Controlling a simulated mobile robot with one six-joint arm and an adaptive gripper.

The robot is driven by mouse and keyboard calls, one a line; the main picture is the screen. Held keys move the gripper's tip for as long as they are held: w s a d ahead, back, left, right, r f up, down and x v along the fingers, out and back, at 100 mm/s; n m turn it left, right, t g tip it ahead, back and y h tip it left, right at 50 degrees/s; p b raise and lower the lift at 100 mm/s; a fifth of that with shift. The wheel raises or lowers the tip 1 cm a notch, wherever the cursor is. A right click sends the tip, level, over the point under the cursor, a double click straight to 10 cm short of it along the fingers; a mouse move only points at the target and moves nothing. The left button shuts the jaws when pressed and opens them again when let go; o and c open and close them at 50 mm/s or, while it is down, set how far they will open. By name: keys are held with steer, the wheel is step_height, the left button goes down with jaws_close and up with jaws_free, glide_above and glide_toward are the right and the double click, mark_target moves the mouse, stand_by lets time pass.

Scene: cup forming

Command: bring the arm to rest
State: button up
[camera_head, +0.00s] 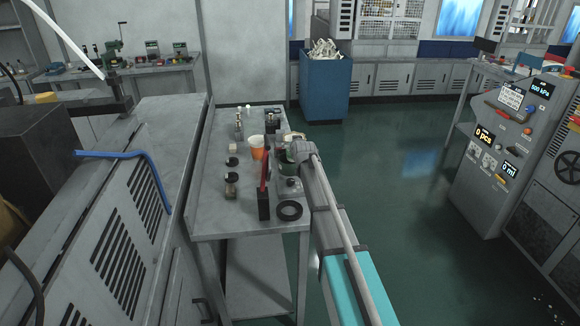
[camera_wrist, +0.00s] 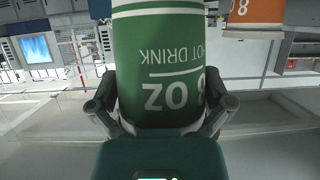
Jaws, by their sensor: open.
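My gripper (camera_head: 294,152) is over the right side of the grey table (camera_head: 215,212), with the arm reaching in from the lower right. In the wrist view my gripper (camera_wrist: 162,100) is open, one finger on each side of a green paper cup (camera_wrist: 160,60). The cup's white lettering, "HOT DRINK" and "8 OZ", appears upside down. Whether the fingers touch the cup cannot be told. In the head view the green cup (camera_head: 287,169) is partly hidden by my gripper. An orange cup (camera_head: 257,148) stands to its left and also shows in the wrist view (camera_wrist: 257,10).
A black ring (camera_head: 289,211) and a dark block with a red upright (camera_head: 264,203) are at the table's front. A blue bin (camera_head: 325,88) is behind; a control console (camera_head: 500,150) is at right. The floor between is clear.

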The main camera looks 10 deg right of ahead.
steer(key=s+f+g+p, duration=0.1)
steer(key=s+g, duration=0.1)
steer(key=s, duration=0.5)
steer(key=s+f+g+p, duration=0.1)
steer(key=s+f+g, duration=0.1)
steer(key=s, duration=0.5)
steer(key=s+f+g+p, duration=0.1)
steer(key=s+f+g, duration=0.1)
steer(key=s, duration=0.5)
steer(key=shift+s+g, duration=0.4)
steer(key=s+g+p, duration=0.2)
steer(key=s+g, duration=0.4)
steer(key=s, duration=1.7)
steer(key=shift+s+d+f+g+p, duration=0.25)
steer(key=shift+s+f+g+p, duration=0.05)
steer(key=shift+s+f+g, duration=0.1)
